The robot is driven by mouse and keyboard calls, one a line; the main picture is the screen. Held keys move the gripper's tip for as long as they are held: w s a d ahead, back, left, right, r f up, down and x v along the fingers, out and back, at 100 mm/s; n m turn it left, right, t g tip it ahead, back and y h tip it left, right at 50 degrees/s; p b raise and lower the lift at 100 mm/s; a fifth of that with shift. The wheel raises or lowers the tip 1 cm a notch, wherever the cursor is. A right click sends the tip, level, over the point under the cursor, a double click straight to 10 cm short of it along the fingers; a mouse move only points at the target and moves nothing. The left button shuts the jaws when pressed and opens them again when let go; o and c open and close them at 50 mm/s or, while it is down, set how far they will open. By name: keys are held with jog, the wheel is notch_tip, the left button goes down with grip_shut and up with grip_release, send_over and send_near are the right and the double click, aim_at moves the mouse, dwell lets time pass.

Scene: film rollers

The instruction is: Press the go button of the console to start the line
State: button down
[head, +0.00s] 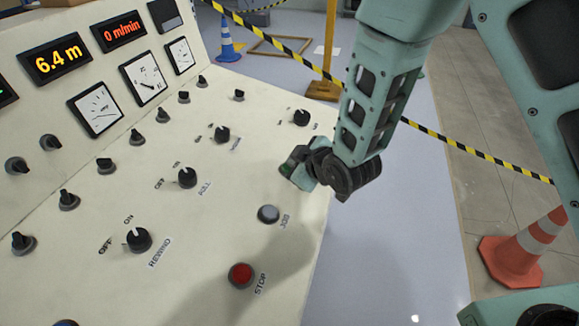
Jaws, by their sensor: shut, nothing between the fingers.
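The console (225,120) has a cream sloping panel with rows of black knobs and switches. A red STOP button (241,274) sits near its front edge. A grey JOG button (268,214) is above and right of it. My gripper (290,168) is shut and empty over the right edge of the panel, beyond the JOG button. A dark green patch shows at its tip; I cannot tell whether it is a button or part of the gripper. No GO label is readable, and the panel behind the gripper is hidden. Touching or apart is unclear.
Displays read 6.4 m (56,59) and 0 m/min (119,31), with dial gauges (143,78) nearby. Black-and-yellow tape (470,148) crosses behind my arm. An orange cone (525,250) stands at right and a blue cone (228,42) at back.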

jog(key=shift+f, duration=0.3)
jog(key=shift+r, duration=0.1)
dwell(0.4)
jog(key=shift+d+r+p, duration=0.15)
jog(key=shift+r+p, duration=0.15)
jog(key=shift+r, duration=0.5)
jog(key=shift+r, duration=0.1)
jog(key=r+p, duration=0.2)
jog(key=r, duration=0.1)
jog(key=d+r+p, duration=0.1)
jog(key=shift+s+r, duration=0.3)
dwell(0.7)
